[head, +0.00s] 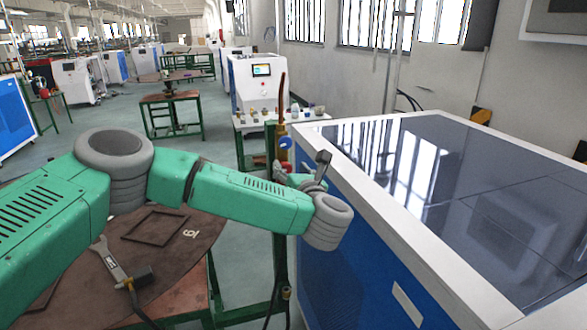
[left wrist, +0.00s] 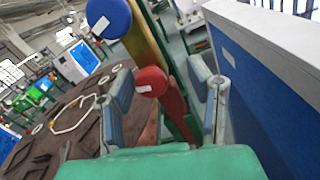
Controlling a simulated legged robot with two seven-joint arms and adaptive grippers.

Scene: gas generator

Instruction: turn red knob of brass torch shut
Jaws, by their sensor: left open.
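The brass torch (head: 282,128) stands upright beside the blue cabinet in the head view, with a blue knob (head: 285,142) on it. In the left wrist view its brass body (left wrist: 146,45) runs down at a slant. The round red knob (left wrist: 151,82) with a white label sits below the blue knob (left wrist: 109,17). My left gripper (left wrist: 164,80) is open, with one finger on each side of the red knob and visible gaps. In the head view the left gripper (head: 312,172) is partly hidden behind its own wrist. My right gripper is not in view.
A blue cabinet with a white rim (head: 385,205) and glossy dark top stands close on the right. A round brown table (head: 170,245) with a wrench (head: 112,262) and a square frame lies below my left arm. A white machine (head: 255,82) stands behind the torch.

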